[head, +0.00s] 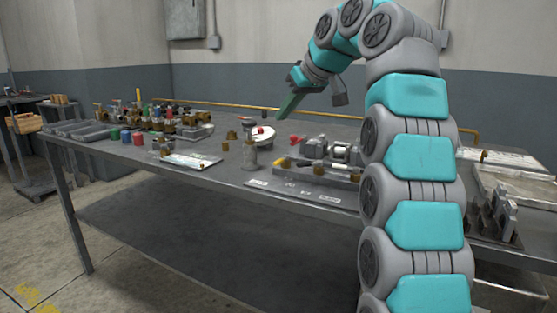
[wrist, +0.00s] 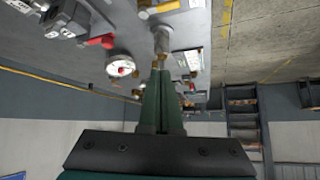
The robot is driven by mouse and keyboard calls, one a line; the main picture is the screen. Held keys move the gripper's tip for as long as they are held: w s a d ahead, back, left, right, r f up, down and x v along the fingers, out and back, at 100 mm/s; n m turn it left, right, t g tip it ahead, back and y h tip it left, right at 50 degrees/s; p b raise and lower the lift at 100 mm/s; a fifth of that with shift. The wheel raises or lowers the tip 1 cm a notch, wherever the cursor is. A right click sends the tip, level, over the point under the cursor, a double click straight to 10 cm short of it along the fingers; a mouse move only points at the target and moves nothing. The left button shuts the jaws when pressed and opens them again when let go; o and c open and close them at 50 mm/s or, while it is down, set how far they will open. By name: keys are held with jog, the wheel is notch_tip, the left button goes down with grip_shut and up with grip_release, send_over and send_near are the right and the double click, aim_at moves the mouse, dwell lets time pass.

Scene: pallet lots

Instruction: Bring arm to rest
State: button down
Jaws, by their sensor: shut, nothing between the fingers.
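My arm (head: 412,165) rises at the right of the head view and bends over toward the left. My gripper (head: 284,114) hangs above the back part of the workbench (head: 210,172), its green fingers tilted down to the left. In the wrist view the fingers of my gripper (wrist: 161,70) lie close together, shut, with nothing between them. The wrist view shows the bench top upside down.
A gauge with a white face (head: 258,137) and a grey cylinder (head: 249,156) stand below my gripper. A grey machine assembly (head: 330,155) is to their right. Several fittings and coloured parts crowd the left. A metal tray (head: 515,185) lies at the right. A yellow rail runs behind.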

jog(key=s+d+f+m+g+h, duration=0.2)
jog(key=s+d+f, duration=0.2)
jog(key=s+f, duration=0.8)
jog(key=s+d+f+m+g+h, duration=0.2)
jog(key=s+d+f, duration=0.3)
jog(key=s+f, duration=0.8)
jog(key=s+d+f+m+g+h, duration=0.1)
jog(key=s+d+f+m+g, duration=0.2)
jog(key=s+f, duration=1)
jog(key=s+d+g, duration=0.1)
jog(key=s, duration=0.8)
jog(key=shift+d+h, duration=0.25)
jog(key=shift+h, duration=0.15)
